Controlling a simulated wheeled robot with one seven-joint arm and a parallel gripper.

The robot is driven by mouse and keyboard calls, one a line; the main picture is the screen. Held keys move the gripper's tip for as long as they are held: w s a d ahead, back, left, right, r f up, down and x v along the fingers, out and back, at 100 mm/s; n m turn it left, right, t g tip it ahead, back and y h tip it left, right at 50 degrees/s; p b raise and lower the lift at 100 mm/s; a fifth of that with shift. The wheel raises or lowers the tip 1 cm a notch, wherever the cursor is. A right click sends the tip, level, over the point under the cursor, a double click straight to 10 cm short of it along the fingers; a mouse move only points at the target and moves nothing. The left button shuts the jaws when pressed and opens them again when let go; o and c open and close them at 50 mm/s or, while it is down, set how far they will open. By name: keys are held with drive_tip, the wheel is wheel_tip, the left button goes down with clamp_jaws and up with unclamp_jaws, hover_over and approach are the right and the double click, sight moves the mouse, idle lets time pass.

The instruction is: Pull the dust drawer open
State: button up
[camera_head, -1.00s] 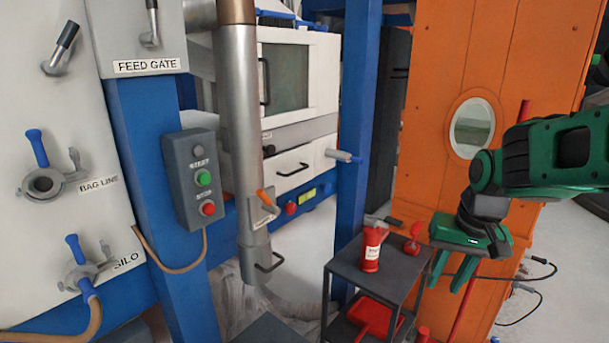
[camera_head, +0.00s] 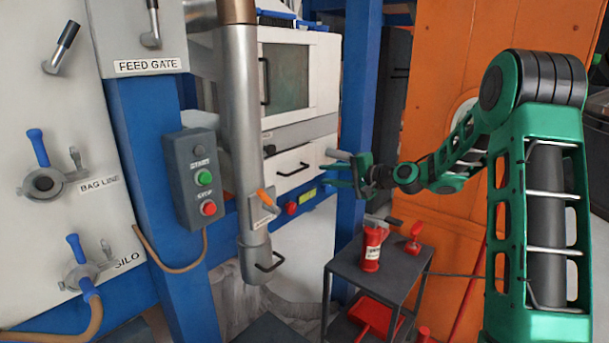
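The dust drawer (camera_head: 285,163) appears to be the white drawer front low on the white cabinet, with a black bar handle (camera_head: 292,170). It looks shut. My gripper (camera_head: 327,173) points left, to the right of the drawer, level with its handle in the picture. Its two green fingers look apart with nothing between them. It overlaps the blue post in the picture and appears apart from the handle; the depth gap is hard to judge.
The blue post (camera_head: 357,100) stands right of the cabinet. A grey pipe (camera_head: 240,130) stands left of the drawer. A small dark cart (camera_head: 350,268) with a red bottle (camera_head: 371,247) stands below my gripper.

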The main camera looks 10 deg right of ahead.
drive_tip(key=x, duration=1.1)
drive_tip(key=shift+w+r, duration=0.15)
drive_tip(key=shift+r, duration=0.15)
drive_tip(key=shift+d, duration=0.1)
